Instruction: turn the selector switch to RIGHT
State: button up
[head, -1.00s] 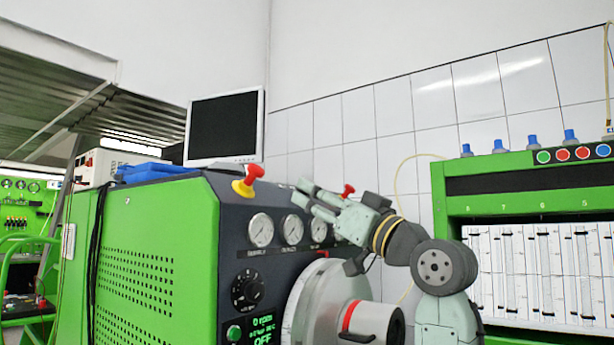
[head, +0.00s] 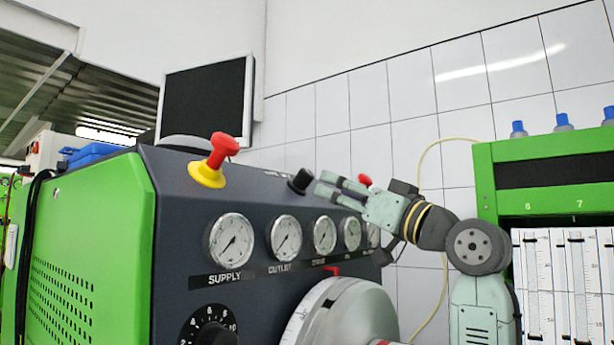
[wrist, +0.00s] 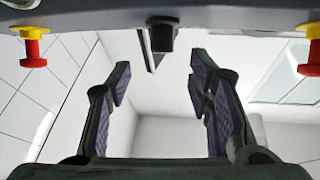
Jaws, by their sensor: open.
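The selector switch (head: 300,181) is a small black knob on the sloped top of the dark grey panel, between two red buttons. Its label is too small and partly hidden to read, so its setting cannot be told. My gripper (head: 322,182) is open and empty, pointing left, with its fingertips just right of the knob in the head view. In the wrist view the knob (wrist: 162,36) hangs from the panel at the top of the picture. It lies between the lines of the open fingers (wrist: 160,72), just beyond their tips and seemingly untouched.
A red mushroom button on a yellow base (head: 216,160) stands left of the knob; another red button (head: 365,181) is partly behind my gripper. Several gauges (head: 285,238) line the panel below. A monitor (head: 206,102) stands behind. A green cabinet (head: 545,165) is at right.

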aim_at(311, 175)
jog(key=p+x, duration=0.3)
jog(key=x, duration=0.5)
jog(key=shift+a+r, duration=0.2)
jog(key=shift+r, duration=0.1)
jog(key=shift+w+a+r+p, duration=0.1)
jog(key=shift+w+a+p, duration=0.25)
jog(key=shift+w, duration=0.1)
jog(key=shift+c, duration=0.6)
grip_shut()
